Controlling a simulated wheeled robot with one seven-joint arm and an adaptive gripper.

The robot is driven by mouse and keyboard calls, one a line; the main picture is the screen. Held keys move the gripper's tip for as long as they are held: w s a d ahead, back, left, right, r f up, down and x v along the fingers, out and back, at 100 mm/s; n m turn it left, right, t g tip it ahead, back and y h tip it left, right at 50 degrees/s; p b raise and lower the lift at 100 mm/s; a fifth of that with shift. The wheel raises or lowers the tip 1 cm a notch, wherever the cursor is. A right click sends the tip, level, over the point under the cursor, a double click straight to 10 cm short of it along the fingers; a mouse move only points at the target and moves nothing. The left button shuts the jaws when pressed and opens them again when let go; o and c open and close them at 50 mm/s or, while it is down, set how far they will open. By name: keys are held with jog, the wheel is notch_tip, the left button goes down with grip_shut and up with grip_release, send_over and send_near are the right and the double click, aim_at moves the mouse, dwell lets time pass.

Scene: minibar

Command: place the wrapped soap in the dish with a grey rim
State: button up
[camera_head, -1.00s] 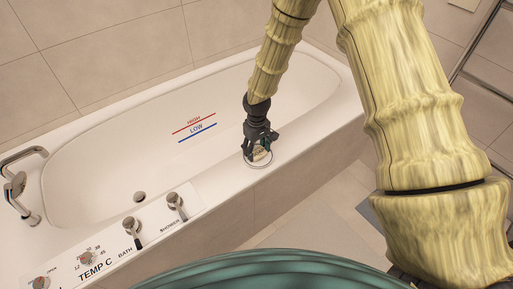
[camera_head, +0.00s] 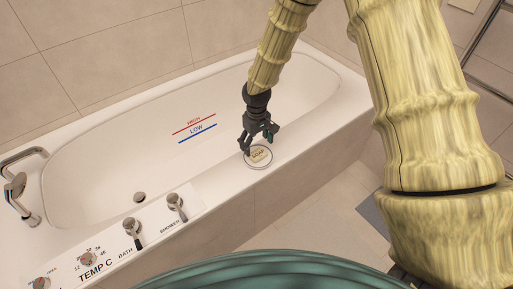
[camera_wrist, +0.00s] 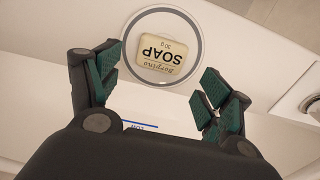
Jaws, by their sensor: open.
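The wrapped soap (camera_head: 259,154) is a cream block with dark lettering. It lies flat inside the round dish with a grey rim (camera_head: 249,165), which sits on the tub's near edge. In the wrist view the soap (camera_wrist: 165,52) is within the rim (camera_wrist: 128,36), with its "SOAP" print upside down. My gripper (camera_head: 260,143) is just above the dish, open and empty. In the wrist view its fingers (camera_wrist: 160,85) are spread wide, apart from the soap and below it in the picture.
The white bathtub (camera_head: 100,165) is empty inside, with red HIGH and blue LOW lines on its far wall. Bath and shower knobs (camera_head: 174,201) stand on the near edge to the left. A chrome tap (camera_head: 20,185) is at the far left.

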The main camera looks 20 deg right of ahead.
aim_at(257, 152)
notch_tip(257, 152, up, 9)
jog(key=shift+m+y, duration=0.4)
jog(key=shift+y, duration=0.2)
jog(key=s+f, duration=0.2)
jog(key=f, duration=0.1)
jog(key=s+f, duration=0.3)
jog(key=f, duration=0.1)
jog(key=s+a+f, duration=0.1)
jog(key=s+f, duration=0.2)
jog(key=shift+a+f, duration=0.1)
jog(key=shift+f, duration=0.1)
jog(key=s+d+f+m, duration=0.1)
jog(key=s+f, duration=0.4)
jog(key=s, duration=0.5)
jog(key=s+d+f+m, duration=0.1)
jog(key=s+f, duration=0.3)
jog(key=s, duration=0.6)
jog(key=s+d+f+m+h, duration=0.1)
jog(key=s+d+f, duration=0.2)
jog(key=s, duration=0.7)
notch_tip(257, 152, down, 3)
jog(key=shift+r+m, duration=0.15)
jog(key=shift+m, duration=0.15)
